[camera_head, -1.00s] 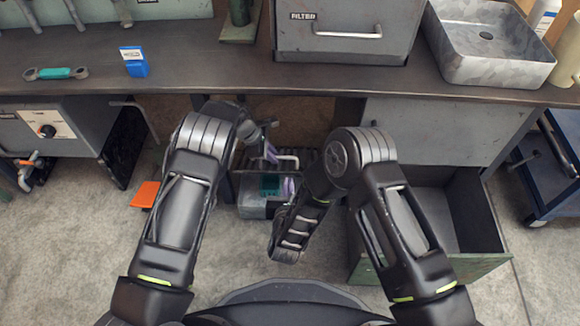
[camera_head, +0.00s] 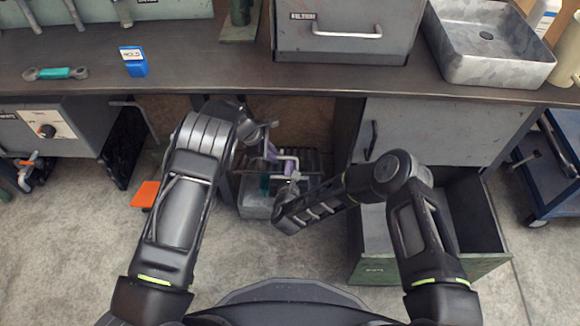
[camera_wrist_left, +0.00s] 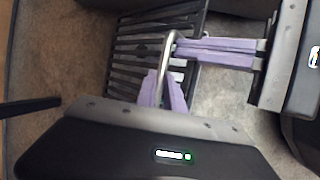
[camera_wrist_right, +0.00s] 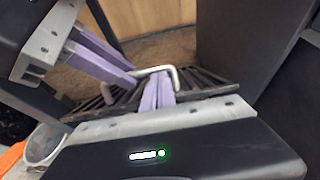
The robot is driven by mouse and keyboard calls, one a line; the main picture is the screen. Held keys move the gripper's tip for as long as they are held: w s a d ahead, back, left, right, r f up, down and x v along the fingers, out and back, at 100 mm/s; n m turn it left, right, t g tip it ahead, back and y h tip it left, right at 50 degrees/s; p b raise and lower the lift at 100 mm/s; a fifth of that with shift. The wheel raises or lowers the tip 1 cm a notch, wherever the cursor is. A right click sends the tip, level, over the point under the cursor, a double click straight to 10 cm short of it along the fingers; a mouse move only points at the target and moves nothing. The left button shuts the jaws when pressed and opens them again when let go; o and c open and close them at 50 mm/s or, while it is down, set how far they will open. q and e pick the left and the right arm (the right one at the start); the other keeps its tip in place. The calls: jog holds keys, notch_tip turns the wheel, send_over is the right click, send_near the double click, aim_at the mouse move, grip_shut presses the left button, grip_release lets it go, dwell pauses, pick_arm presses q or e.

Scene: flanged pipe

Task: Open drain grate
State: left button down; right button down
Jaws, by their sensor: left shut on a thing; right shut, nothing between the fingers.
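The drain grate (camera_head: 311,158), a dark slatted panel, lies low under the bench; its slats also show in the left wrist view (camera_wrist_left: 140,46) and the right wrist view (camera_wrist_right: 206,84). A bent metal handle (camera_wrist_left: 169,42) stands up from it. My left gripper (camera_wrist_left: 162,75) has its purple fingers shut on this handle. My right gripper (camera_wrist_right: 157,80) is shut and empty, its fingertips close by the handle; I cannot tell whether they touch it. In the head view my right arm hides part of the area in front of the grate.
A grey box (camera_head: 253,205) sits on the floor in front of the grate. An orange piece (camera_head: 145,194) lies to its left. An open green drawer (camera_head: 385,271) stands at the right. The bench top (camera_head: 215,82) overhangs the grate.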

pick_arm(q)
jog(key=shift+w+a, duration=0.15)
pick_arm(e)
jog(key=shift+w+d+r+g, duration=0.1)
jog(key=shift+w+r+g, duration=0.5)
jog(key=shift+r, duration=0.05)
pick_arm(q)
jog(key=shift+f, duration=0.1)
jog(key=c, duration=1.5)
grip_release()
jog(key=shift+o, duration=0.2)
